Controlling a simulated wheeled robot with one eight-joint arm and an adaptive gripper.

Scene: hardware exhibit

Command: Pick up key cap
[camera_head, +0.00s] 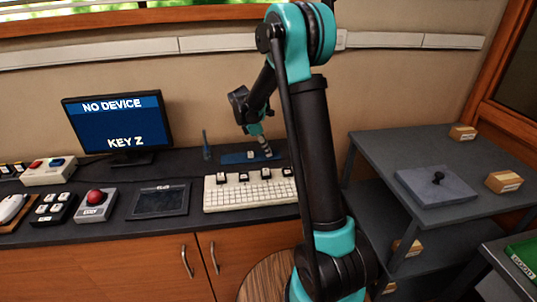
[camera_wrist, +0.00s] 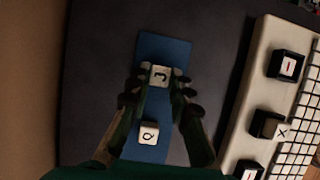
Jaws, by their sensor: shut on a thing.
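My gripper (camera_wrist: 160,82) is shut on a white key cap (camera_wrist: 159,73); a finger sits on each side of it. The cap's dark letter is turned and I cannot read it for sure. The cap is over the blue mat (camera_wrist: 178,52); I cannot tell whether it touches it. A second white key cap (camera_wrist: 149,133) with a dark letter lies on the mat between my fingers, nearer my wrist. In the head view my gripper (camera_head: 266,153) is at the right part of the mat (camera_head: 232,159), and the loose cap (camera_head: 251,155) shows left of it.
A white keyboard (camera_head: 225,200) with several dark raised key holders stands in front of the mat. A monitor (camera_head: 115,122) reads "NO DEVICE" and "KEY Z". A dark tablet (camera_head: 158,201), a red button box (camera_head: 95,204) and a thin blue upright object (camera_head: 206,146) stand left.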

